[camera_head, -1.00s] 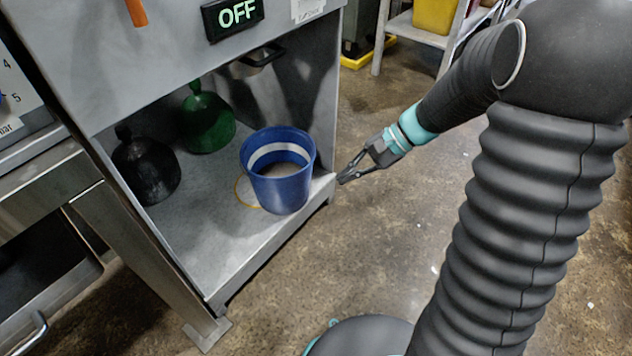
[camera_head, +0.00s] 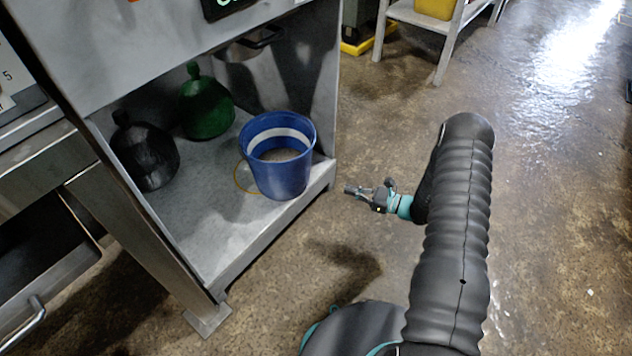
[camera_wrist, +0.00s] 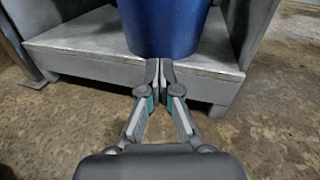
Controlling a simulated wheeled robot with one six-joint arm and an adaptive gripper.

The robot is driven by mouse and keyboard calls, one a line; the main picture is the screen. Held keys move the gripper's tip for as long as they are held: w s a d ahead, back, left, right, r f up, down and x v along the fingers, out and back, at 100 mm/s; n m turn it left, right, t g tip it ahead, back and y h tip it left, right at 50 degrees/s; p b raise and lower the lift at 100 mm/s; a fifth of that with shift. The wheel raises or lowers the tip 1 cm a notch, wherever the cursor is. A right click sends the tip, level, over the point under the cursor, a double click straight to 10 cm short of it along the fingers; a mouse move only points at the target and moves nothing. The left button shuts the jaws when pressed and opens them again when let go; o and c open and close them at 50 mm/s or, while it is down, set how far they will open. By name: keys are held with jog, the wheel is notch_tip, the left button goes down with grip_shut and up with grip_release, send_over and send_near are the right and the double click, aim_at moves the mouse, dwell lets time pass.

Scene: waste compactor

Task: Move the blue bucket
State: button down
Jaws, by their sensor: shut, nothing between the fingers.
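The blue bucket (camera_head: 281,172) stands upright near the right front edge of the compactor's grey floor, with something light brown inside it. My gripper (camera_head: 349,189) is to the right of the bucket and outside the compartment, apart from the bucket in the head view. In the wrist view my gripper (camera_wrist: 159,63) is shut and empty, its fingertips together in front of the lower side of the bucket (camera_wrist: 165,28). I cannot tell from the wrist view how wide the gap is. A yellow ring (camera_head: 240,178) lies on the compartment floor, partly hidden behind the bucket.
A green bottle-shaped container (camera_head: 207,108) and a black one (camera_head: 146,158) stand behind and left of the bucket. The compactor's right side wall (camera_head: 318,90) rises beside the bucket. The concrete floor (camera_head: 370,290) in front is clear. A shelf (camera_head: 432,22) stands farther back.

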notch_tip(320, 180, down, 3)
jog(key=m+t, duration=0.1)
send_near(308, 178)
jog(key=x, duration=0.7)
jog(key=shift+s+a+r, duration=0.1)
jog(key=shift+r, duration=0.1)
